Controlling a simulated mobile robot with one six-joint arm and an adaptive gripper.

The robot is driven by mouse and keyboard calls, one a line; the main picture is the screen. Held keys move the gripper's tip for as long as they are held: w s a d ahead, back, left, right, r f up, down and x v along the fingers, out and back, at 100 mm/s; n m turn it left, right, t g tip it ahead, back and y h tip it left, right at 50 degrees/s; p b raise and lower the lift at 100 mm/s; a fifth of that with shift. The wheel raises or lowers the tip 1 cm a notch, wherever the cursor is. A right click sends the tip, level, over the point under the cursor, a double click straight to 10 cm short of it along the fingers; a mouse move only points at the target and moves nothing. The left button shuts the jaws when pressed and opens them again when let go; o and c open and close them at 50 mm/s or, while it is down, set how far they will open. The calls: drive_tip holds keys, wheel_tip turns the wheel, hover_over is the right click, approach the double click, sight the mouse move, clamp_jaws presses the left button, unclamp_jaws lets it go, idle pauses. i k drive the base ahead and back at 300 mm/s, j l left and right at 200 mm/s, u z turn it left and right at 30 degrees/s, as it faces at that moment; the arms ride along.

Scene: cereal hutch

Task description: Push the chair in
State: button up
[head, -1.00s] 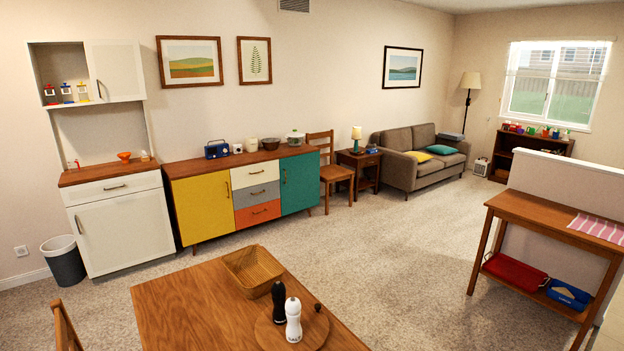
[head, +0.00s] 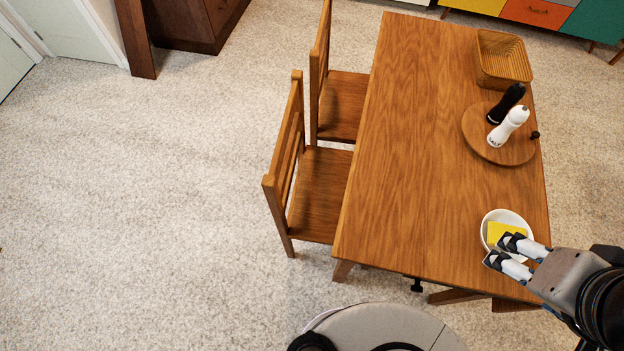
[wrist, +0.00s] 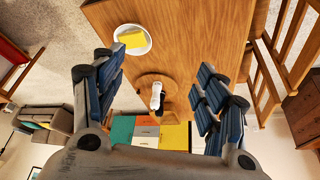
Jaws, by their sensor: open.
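Two wooden chairs stand at the left side of the wooden table (head: 420,130) in the head view. The nearer chair (head: 318,195) has its backrest a little farther out from the table edge than the farther chair (head: 345,105). Both seats reach to the table edge, and their front parts are hidden by the tabletop. My gripper (head: 503,251) is open over the table's near right corner, across the table from the chairs, by a white bowl (head: 507,220). In the wrist view my gripper (wrist: 162,62) has its fingers wide apart with nothing held. Chair parts (wrist: 262,85) show at right.
The bowl holds a yellow item (head: 505,234). A round wooden board (head: 475,130) carries a black mill (head: 506,103) and a white mill (head: 508,127). The carpet (head: 130,200) left of the chairs is clear.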

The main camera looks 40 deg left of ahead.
sight(322, 177)
drive_tip(key=k+l+u, duration=0.1)
drive_tip(key=u, duration=0.35)
drive_tip(key=k+u, duration=0.25)
drive_tip(key=u, duration=0.2)
drive_tip(key=k+u, duration=0.2)
drive_tip(key=u, duration=0.3)
drive_tip(key=i+j+z, duration=0.1)
drive_tip(key=i+j, duration=0.35)
drive_tip(key=j, duration=0.25)
drive_tip(key=i+j+z, duration=0.25)
drive_tip(key=i+j, duration=0.2)
drive_tip(key=j, duration=0.3)
drive_tip(key=i+j, duration=0.15)
drive_tip(key=j, duration=0.2)
drive_tip(key=i+j+z, duration=0.15)
drive_tip(key=j, duration=0.25)
drive_tip(key=i+j+z, duration=0.1)
drive_tip(key=j, duration=0.35)
drive_tip(key=i+j, duration=0.3)
drive_tip(key=j+z, duration=0.05)
drive_tip(key=j, duration=0.05)
